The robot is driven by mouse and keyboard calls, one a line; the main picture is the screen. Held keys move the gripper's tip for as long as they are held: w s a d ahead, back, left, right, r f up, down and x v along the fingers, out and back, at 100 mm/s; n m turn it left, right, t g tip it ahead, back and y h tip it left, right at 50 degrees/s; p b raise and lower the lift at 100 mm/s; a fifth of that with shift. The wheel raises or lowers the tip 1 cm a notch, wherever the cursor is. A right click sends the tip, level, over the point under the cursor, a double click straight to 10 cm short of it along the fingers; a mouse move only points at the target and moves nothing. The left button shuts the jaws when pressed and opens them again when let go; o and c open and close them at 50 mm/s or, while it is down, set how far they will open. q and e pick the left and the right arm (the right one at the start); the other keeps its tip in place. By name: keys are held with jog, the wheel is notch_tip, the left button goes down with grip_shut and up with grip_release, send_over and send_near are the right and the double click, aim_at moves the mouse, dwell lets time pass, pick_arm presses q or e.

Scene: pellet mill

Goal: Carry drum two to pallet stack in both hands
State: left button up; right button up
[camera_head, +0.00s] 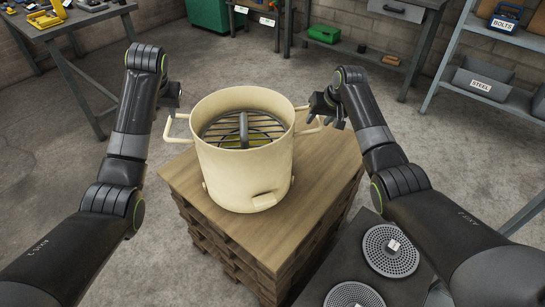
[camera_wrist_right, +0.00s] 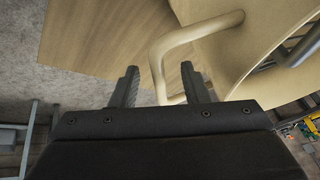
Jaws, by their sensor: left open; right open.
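The cream drum (camera_head: 245,178), with a dark grate inside its open top, stands upright on the wooden top of the pallet stack (camera_head: 300,215). No number shows on it. My left gripper (camera_head: 174,92) is open, above and behind the drum's left handle (camera_head: 176,128) and apart from it; its fingers are hard to make out. My right gripper (camera_head: 328,112) is open at the right handle (camera_head: 312,128). In the right wrist view, that handle (camera_wrist_right: 160,68) passes between the two open fingers (camera_wrist_right: 160,90), and the drum wall (camera_wrist_right: 245,50) is beyond.
Round perforated plates (camera_head: 390,250) lie on a dark surface at the lower right. A metal workbench (camera_head: 65,28) stands at the upper left. Bare concrete floor surrounds the stack.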

jog(key=v, duration=0.9)
jog(key=shift+r, duration=0.2)
jog(key=shift+s, duration=0.15)
pick_arm(q)
jog(key=o, duration=0.8)
pick_arm(e)
jog(key=shift+o, duration=0.2)
jog(key=o, duration=0.8)
jog(key=shift+c, duration=0.2)
pick_arm(q)
jog(key=o, duration=0.5)
